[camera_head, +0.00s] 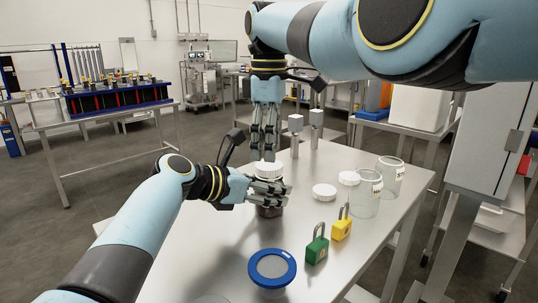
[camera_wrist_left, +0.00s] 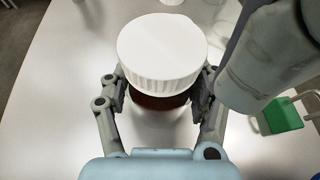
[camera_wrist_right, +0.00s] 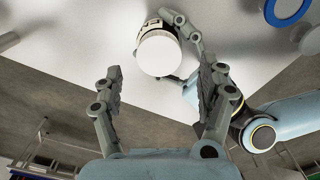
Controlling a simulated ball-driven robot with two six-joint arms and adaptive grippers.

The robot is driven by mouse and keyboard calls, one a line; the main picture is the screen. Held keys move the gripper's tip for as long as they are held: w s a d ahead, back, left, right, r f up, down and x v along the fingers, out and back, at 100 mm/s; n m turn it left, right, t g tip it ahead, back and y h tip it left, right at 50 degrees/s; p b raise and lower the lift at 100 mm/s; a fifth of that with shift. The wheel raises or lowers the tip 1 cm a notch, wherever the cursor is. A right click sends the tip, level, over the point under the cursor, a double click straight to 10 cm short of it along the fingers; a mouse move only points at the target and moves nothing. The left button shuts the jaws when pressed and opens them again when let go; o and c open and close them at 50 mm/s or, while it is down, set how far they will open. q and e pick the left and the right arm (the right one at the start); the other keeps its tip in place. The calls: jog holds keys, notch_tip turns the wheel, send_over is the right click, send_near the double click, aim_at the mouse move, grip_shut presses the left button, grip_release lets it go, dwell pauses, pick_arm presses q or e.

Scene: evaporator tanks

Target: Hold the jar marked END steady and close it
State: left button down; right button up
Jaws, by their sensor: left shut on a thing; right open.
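A dark brown jar (camera_head: 270,210) with a white ribbed lid (camera_head: 268,170) on top stands on the steel table. My left gripper (camera_head: 268,193) is shut around the jar's body from the side, below the lid. The left wrist view shows the lid (camera_wrist_left: 162,48) over the dark jar (camera_wrist_left: 158,102) between my fingers. In the right wrist view the lid (camera_wrist_right: 159,54) is seen from above, with dark marks on the label that I cannot read. My right gripper (camera_head: 266,156) points down, open and empty, just above the lid. Whether its fingertips touch the lid cannot be told.
Two clear jars (camera_head: 366,198) (camera_head: 390,176) stand at the right, beside loose white lids (camera_head: 324,191) (camera_head: 349,178). Grey posts (camera_head: 295,138) stand behind. The table's left side is mostly clear.

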aim_at(269, 164)
jog(key=shift+r, duration=0.2)
jog(key=shift+c, duration=0.2)
jog(key=n, duration=0.3)
jog(key=shift+s+r, duration=0.1)
jog(key=shift+s, duration=0.05)
jog(key=r+n, duration=0.1)
jog(key=n, duration=0.2)
jog(key=shift+r, duration=0.15)
jog(key=shift+w+r+n, duration=0.2)
jog(key=shift+r+n, duration=0.5)
jog(key=shift+r, duration=0.3)
jog(key=shift+f, duration=4)
